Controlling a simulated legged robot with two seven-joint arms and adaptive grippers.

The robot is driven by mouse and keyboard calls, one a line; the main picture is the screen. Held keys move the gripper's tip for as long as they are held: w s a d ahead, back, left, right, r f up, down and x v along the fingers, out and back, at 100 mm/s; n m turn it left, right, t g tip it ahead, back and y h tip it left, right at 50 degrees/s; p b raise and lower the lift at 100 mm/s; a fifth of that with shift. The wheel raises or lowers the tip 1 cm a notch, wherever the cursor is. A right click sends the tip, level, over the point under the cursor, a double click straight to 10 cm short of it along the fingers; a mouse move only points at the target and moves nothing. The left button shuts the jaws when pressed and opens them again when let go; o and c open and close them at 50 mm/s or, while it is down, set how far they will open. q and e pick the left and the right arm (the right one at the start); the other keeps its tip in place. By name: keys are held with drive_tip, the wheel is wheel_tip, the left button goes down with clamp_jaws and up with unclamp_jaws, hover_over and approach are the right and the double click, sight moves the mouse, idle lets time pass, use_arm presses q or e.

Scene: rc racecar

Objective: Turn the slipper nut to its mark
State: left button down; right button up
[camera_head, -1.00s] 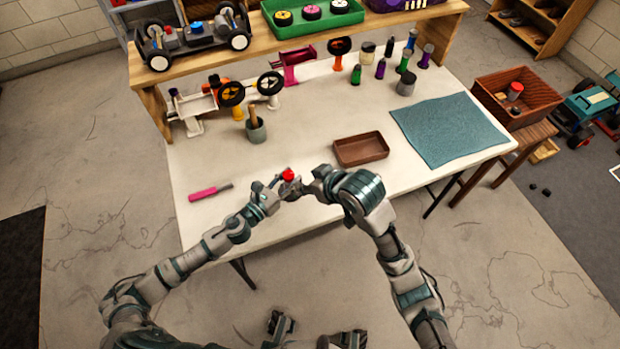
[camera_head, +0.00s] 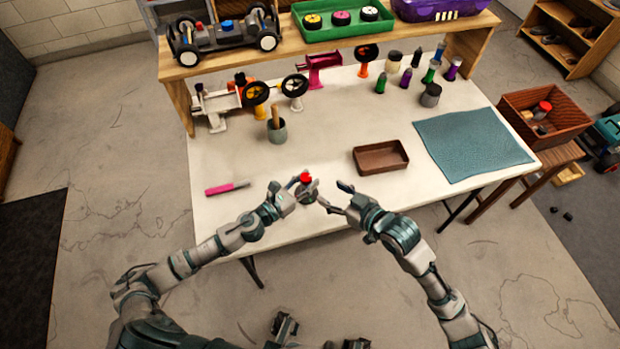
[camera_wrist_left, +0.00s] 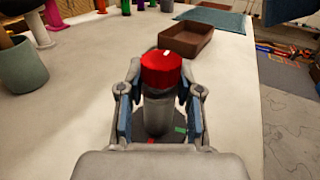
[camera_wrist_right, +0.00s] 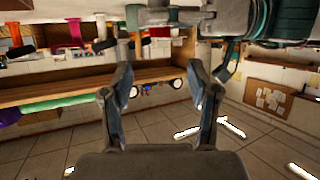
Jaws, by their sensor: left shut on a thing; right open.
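The slipper nut (camera_head: 305,178) is a red cap on top of a grey upright post near the table's front edge. In the left wrist view the red nut (camera_wrist_left: 166,70) has a white mark on its top, pointing to the far side. Below it, the grey post (camera_wrist_left: 157,112) stands on a dark round base with a green mark (camera_wrist_left: 180,128) and a red mark. My left gripper (camera_head: 293,188) is shut on the grey post, below the nut. My right gripper (camera_head: 331,194) is open and empty, just right of the post and apart from the nut.
A brown tray (camera_head: 381,157) lies to the right, with a teal mat (camera_head: 470,145) beyond it. A pink-handled tool (camera_head: 226,188) lies to the left. A grey cup (camera_head: 277,134) stands behind. A wooden shelf (camera_head: 330,43) spans the back. The table between is clear.

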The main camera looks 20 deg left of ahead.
sight(308, 180)
drive_tip(key=x, duration=1)
drive_tip(key=shift+a, duration=0.15)
clamp_jaws()
drive_tip(key=shift+f, duration=0.1)
